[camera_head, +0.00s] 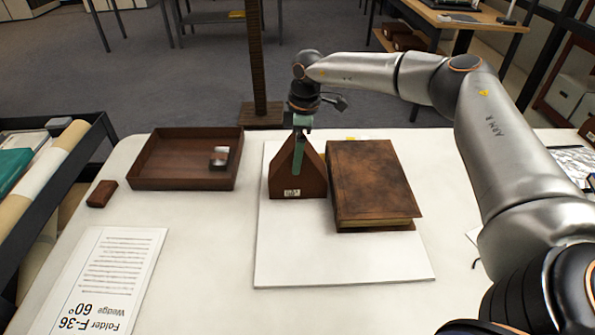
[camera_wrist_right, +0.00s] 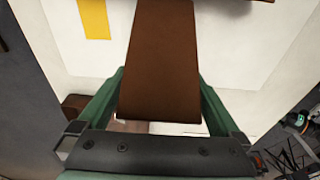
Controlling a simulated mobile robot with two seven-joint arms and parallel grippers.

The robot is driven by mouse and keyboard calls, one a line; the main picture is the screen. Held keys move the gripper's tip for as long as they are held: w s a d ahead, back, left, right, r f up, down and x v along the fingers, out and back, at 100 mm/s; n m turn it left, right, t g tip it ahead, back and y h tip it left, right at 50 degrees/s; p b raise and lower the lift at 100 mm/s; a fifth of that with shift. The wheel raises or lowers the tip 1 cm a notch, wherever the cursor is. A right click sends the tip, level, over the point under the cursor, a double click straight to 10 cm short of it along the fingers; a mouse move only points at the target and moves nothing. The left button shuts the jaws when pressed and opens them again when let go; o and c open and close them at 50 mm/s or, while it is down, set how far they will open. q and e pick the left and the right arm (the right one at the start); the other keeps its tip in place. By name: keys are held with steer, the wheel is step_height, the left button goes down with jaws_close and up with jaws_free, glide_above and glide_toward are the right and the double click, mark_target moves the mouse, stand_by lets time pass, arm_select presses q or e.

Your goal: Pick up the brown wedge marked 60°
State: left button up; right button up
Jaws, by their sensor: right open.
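The brown wedge (camera_head: 312,180) stands peak up on the white board, left of the brown book. A small white label is low on its near face, too small to read. In the right wrist view the wedge (camera_wrist_right: 162,50) lies between two green fingers. My right gripper (camera_head: 297,160) is above and around the wedge's peak, with one finger in front of its near face. The fingers are open. The far finger is hidden in the head view. My left gripper is not in view.
The brown book (camera_head: 372,180) is close to the wedge's right side. A brown tray (camera_head: 180,184) holding a small dark block (camera_head: 219,157) stands at left, with a small brown block (camera_head: 102,193) beside it. A card (camera_head: 105,275) reads Folder F-36, Wedge 60°. The front of the white board (camera_head: 340,262) is bare.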

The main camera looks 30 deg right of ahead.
steer(key=c, duration=1.5)
steer(key=shift+c, duration=0.2)
steer(key=shift+r, duration=0.15)
